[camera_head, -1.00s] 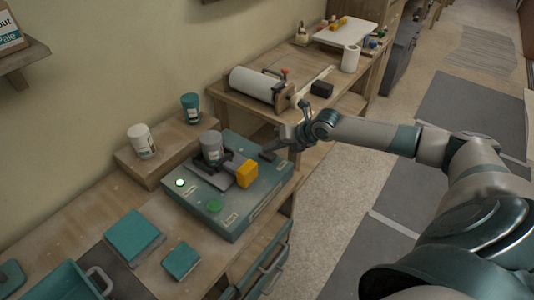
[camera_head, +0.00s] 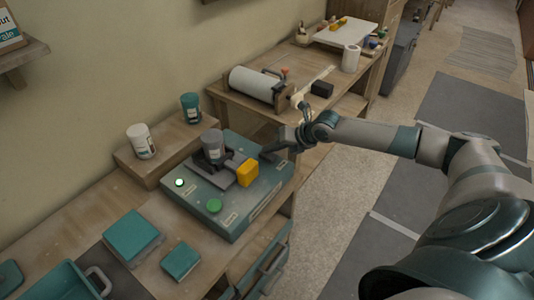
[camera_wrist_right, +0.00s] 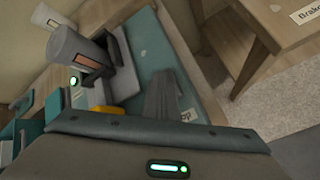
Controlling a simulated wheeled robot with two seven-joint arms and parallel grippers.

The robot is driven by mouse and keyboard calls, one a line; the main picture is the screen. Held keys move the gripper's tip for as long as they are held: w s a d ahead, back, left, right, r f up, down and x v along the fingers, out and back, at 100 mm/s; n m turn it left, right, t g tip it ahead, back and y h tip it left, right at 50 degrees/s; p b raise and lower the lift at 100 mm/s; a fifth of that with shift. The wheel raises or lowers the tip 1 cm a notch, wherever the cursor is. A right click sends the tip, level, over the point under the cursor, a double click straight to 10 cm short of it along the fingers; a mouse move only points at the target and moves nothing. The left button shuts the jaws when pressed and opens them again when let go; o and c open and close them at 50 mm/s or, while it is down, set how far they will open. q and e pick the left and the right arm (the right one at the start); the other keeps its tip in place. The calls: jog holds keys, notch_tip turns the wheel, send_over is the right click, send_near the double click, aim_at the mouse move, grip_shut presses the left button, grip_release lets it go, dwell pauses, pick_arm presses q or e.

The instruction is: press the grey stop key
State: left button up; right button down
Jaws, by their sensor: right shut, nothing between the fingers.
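The teal machine (camera_head: 226,225) stands on the bench with a grey cup (camera_head: 212,141) in its dark holder, a yellow block (camera_head: 247,172), a green button (camera_head: 214,205) and a lit white-green lamp (camera_head: 179,183). My right gripper (camera_head: 267,153) is shut and empty, its tips low over the machine's far right corner, where the grey stop key is hidden behind them. In the right wrist view the fingers (camera_wrist_right: 168,97) cover that spot, beside a label (camera_wrist_right: 187,115) ending in "op". I cannot tell whether they touch the key. My left gripper is out of view.
A white cup (camera_head: 141,141) and a teal cup (camera_head: 190,107) stand on a raised wooden block behind the machine. Teal boxes (camera_head: 133,236) lie at the front left. A second bench with a roll (camera_head: 251,84) stands beyond.

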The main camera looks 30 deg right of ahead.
aim_at(271, 156)
jog(key=shift+r, duration=0.35)
jog(key=shift+r+p, duration=0.1)
jog(key=shift+p, duration=0.2)
jog(key=shift+r+p, duration=2)
jog(key=shift+r, duration=0.95)
